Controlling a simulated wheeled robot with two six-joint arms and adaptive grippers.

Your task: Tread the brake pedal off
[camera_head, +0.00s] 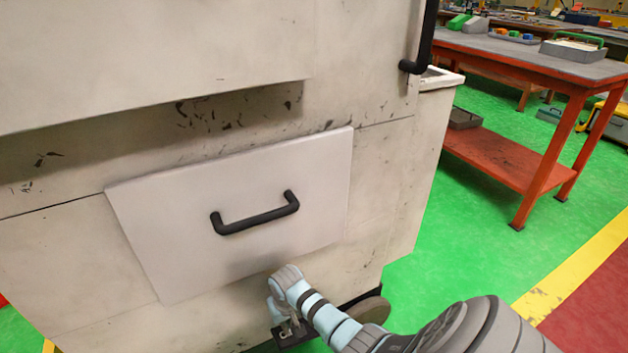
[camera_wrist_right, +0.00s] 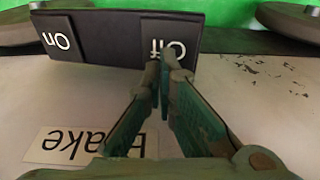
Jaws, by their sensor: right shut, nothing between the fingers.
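The brake pedal (camera_wrist_right: 108,38) is a black rocker in the right wrist view, with "On" at its left end and "Off" at its right end, both upside down. My right gripper (camera_wrist_right: 162,60) is shut and empty. Its fingertips are at the "Off" end, overlapping the lettering in the picture; I cannot tell whether they touch. In the head view the right gripper (camera_head: 289,328) is low in front of the cabinet, by its bottom edge, partly hidden by its own arm. A "Brake" label (camera_wrist_right: 70,145) is partly covered by the fingers. My left gripper is not in view.
The large off-white cabinet (camera_head: 385,190) has a drawer-like panel with a black handle (camera_head: 255,214) above the right gripper. A grey wheel-like disc (camera_head: 370,310) is near the cabinet's base. An orange workbench (camera_head: 545,75) stands at right, with green floor between.

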